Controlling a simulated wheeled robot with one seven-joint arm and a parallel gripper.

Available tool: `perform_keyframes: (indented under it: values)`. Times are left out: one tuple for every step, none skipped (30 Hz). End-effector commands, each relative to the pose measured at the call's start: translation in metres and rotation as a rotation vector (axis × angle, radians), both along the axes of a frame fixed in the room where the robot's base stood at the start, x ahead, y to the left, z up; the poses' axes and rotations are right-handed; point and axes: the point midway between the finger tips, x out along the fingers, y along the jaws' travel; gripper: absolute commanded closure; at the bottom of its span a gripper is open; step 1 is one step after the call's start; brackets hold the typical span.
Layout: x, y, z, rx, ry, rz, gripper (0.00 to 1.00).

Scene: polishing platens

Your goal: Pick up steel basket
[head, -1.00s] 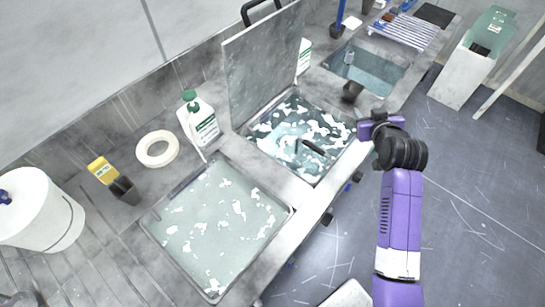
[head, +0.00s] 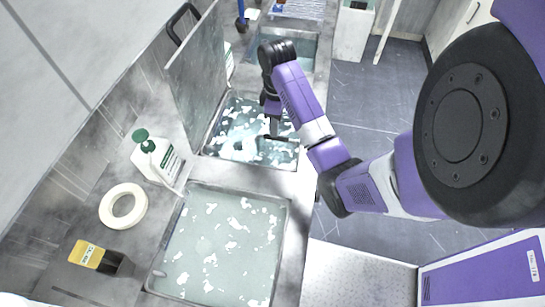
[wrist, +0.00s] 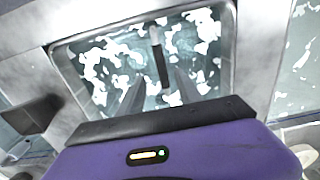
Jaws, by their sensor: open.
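A dark bar-like handle (wrist: 158,58) stands out of the foamy water in the middle sink, and it shows in the head view (head: 284,138) below my gripper. I take it to be the steel basket's handle; the basket body is hidden by water and foam. My gripper (wrist: 158,76) is open and points down over this sink. Its two grey fingers lie on either side of the handle's near end in the wrist view, with nothing held. I cannot tell how far above the handle they are. In the head view my gripper (head: 271,122) is partly hidden by my wrist.
A nearer foamy sink (head: 222,245) lies in front. Another sink lies farther back.

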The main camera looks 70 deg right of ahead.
Motion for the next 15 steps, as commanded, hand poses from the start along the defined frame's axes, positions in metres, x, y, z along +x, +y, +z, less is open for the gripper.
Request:
perform_keyframes:
  values:
    - [0.0,0.0,-0.009,0.0,0.0,-0.001,0.59]
    - [0.0,0.0,-0.012,-0.001,-0.001,-0.001,0.59]
    - [0.0,0.0,-0.015,-0.001,-0.001,-0.002,0.59]
    - [0.0,0.0,-0.018,-0.001,-0.001,-0.002,0.59]
    - [0.0,0.0,-0.02,-0.001,-0.001,-0.002,0.59]
    - [0.0,0.0,-0.021,-0.002,-0.002,-0.002,0.59]
    - [0.0,0.0,-0.022,-0.002,-0.002,-0.002,0.59]
    - [0.0,0.0,-0.024,-0.001,-0.002,-0.002,0.59]
    - [0.0,0.001,-0.027,-0.001,-0.002,-0.003,0.59]
    - [-0.001,0.001,-0.03,-0.001,-0.002,-0.004,0.59]
    - [-0.001,0.002,-0.034,-0.001,-0.002,-0.004,0.59]
    - [-0.002,0.003,-0.041,0.0,-0.001,-0.004,0.59]
    - [-0.002,0.004,-0.041,0.002,0.0,-0.005,0.59]
    - [-0.003,0.004,-0.044,0.001,0.0,-0.005,0.59]
    - [-0.003,0.005,-0.05,0.002,0.0,-0.005,0.59]
